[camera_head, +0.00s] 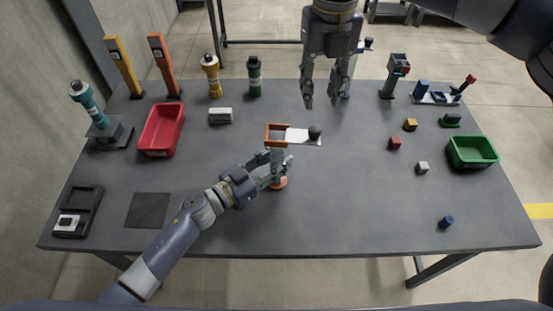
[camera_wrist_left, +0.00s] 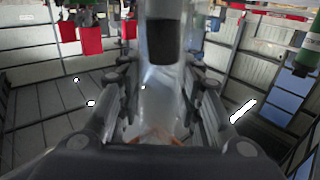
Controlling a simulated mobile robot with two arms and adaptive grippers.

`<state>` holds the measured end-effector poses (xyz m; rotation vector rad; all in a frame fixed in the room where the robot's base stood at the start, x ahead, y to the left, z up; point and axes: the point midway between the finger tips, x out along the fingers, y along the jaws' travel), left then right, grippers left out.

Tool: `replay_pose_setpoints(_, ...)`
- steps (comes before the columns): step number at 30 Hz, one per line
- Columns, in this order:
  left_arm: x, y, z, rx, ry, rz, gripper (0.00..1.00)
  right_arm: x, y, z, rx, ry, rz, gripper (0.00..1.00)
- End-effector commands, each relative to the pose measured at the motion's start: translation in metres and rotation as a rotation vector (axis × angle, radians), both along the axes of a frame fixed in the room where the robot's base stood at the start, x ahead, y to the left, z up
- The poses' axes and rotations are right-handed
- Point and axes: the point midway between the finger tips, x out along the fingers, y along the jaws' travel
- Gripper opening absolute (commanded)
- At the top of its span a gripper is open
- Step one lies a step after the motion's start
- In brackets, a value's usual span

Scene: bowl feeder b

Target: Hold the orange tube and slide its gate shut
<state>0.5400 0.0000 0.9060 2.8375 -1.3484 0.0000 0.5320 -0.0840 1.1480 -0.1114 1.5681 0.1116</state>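The orange tube stands upright near the table's middle, with an orange collar (camera_head: 278,132) on top, a greyish body and an orange base (camera_head: 279,183). Its white gate plate (camera_head: 300,137) sticks out to the right of the collar, with a black knob (camera_head: 315,131) at its outer end. My left gripper (camera_head: 277,168) has its fingers on both sides of the tube body and appears shut on it. In the left wrist view, the pale body (camera_wrist_left: 160,85) stands between the fingers. My right gripper (camera_head: 323,103) is open and empty, pointing down above and behind the knob.
A red bin (camera_head: 150,141) stands at left and a green bin (camera_head: 486,163) at right. Small blocks, such as a red one (camera_head: 394,143), lie at right. Yellow (camera_head: 215,88) and green (camera_head: 254,88) bottle-like things stand at the back. The table front is mostly clear.

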Motion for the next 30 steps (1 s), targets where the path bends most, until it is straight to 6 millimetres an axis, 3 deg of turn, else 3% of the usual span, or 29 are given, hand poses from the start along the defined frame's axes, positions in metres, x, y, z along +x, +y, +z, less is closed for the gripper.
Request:
replay_pose_setpoints(1,0.000,0.000,0.000,0.000,0.000,0.000,0.21,0.000,0.000,0.000,0.000,0.000,0.000,0.33)
replay_pose_setpoints(4,0.000,0.000,0.000,0.000,0.000,0.000,0.00,0.000,0.000,0.000,0.000,0.000,0.000,0.33)
replay_pose_setpoints(5,0.000,0.000,0.000,0.000,0.000,0.000,0.00,0.000,0.000,0.000,0.000,0.000,0.000,0.33)
replay_pose_setpoints(7,0.000,0.000,0.000,0.000,0.000,0.000,0.00,0.000,0.000,0.000,0.000,0.000,0.003,0.44)
replay_pose_setpoints(11,0.000,0.000,0.000,0.000,0.000,0.000,0.00,0.000,0.001,0.003,0.001,0.000,0.061,0.44)
replay_pose_setpoints(24,0.000,0.000,0.000,0.000,0.000,0.000,0.00,0.000,0.000,0.021,0.000,0.000,0.509,0.44)
replay_pose_setpoints(30,0.000,0.000,0.000,0.000,0.000,0.000,0.00,0.000,0.000,0.007,0.000,0.003,0.547,0.44)
